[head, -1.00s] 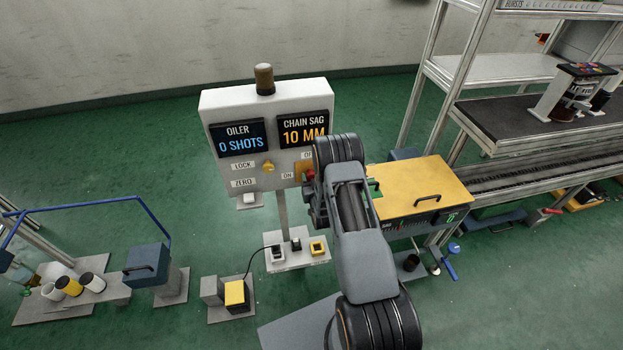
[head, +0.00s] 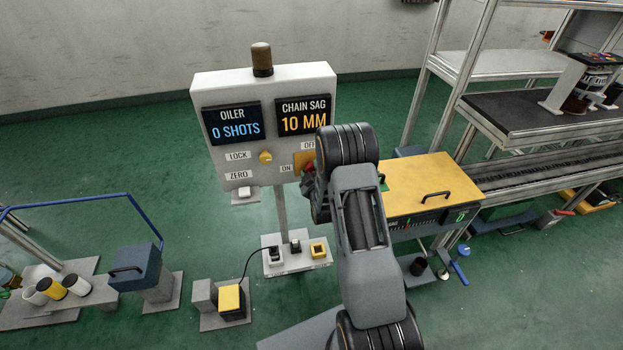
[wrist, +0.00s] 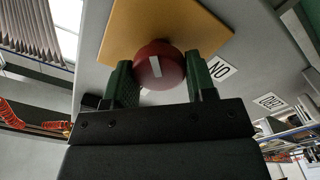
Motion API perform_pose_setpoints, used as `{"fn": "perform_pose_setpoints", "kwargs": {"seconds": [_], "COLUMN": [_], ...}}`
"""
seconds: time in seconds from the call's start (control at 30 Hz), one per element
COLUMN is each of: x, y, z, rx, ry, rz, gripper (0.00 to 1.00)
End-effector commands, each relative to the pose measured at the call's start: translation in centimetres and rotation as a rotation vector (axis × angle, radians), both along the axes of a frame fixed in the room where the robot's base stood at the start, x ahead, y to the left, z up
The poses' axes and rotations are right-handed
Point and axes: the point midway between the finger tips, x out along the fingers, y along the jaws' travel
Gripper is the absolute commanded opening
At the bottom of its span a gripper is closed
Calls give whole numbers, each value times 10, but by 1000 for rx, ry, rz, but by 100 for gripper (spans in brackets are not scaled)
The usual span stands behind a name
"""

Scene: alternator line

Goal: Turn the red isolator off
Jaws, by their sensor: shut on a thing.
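The red isolator (wrist: 168,62) is a round knob with a white mark, on a yellow-orange plate (wrist: 125,35). In the wrist view the mark runs nearly upright, tilted slightly. My gripper (wrist: 161,80) has one green finger on each side of the knob and is shut on it. In the head view a little of the red knob shows left of my wrist; the fingertips are mostly hidden there. The ON label (head: 287,168) is left of the plate (head: 302,158), and the OFF label (head: 308,145) is above it, partly covered by my arm.
The white panel (head: 215,88) carries the OILER display, reading 0 SHOTS (head: 233,123), and the CHAIN SAG display, reading 10 MM (head: 304,115). A yellow knob (head: 265,157) sits beside LOCK. A yellow-topped box (head: 425,180) is close on the right of my arm.

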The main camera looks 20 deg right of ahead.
Motion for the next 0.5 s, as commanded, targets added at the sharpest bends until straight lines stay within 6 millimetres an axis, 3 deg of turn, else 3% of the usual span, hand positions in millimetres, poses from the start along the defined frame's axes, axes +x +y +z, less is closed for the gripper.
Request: {"fn": "perform_pose_setpoints", "kwargs": {"seconds": [0.5], "x": [0], "y": [2], "z": [-7], "rx": [-470], "ry": [92], "rz": [1], "gripper": [27]}}
